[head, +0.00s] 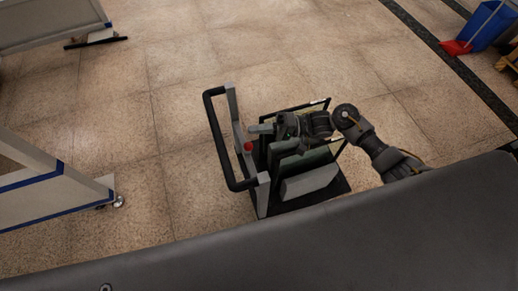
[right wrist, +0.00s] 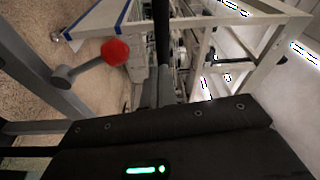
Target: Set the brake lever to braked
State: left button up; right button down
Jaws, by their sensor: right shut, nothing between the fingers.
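The brake lever's red knob (head: 248,147) shows at the handle end of a small cart (head: 325,195) in the head view. In the right wrist view the red knob (right wrist: 115,52) sits on a short grey stem (right wrist: 84,68) that slants from a pivot on a grey post. My right gripper (head: 256,128) reaches over the cart from the right, its tip close to the knob. In the right wrist view its fingers (right wrist: 158,88) are together and empty, to the right of the knob with a visible gap. My left gripper is out of view.
The cart has a black tubular handle (head: 216,140) on its left and upright panels on its deck. A white and blue frame (head: 45,190) stands at left. A blue bin (head: 490,25) and red dustpan (head: 455,47) are at upper right. The tiled floor left of the cart is clear.

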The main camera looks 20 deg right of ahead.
jog(key=s+a+r+p, duration=0.1)
jog(key=s+a+r, duration=0.2)
jog(key=s+r, duration=0.6)
jog(key=s, duration=0.4)
jog(key=shift+s, duration=0.15)
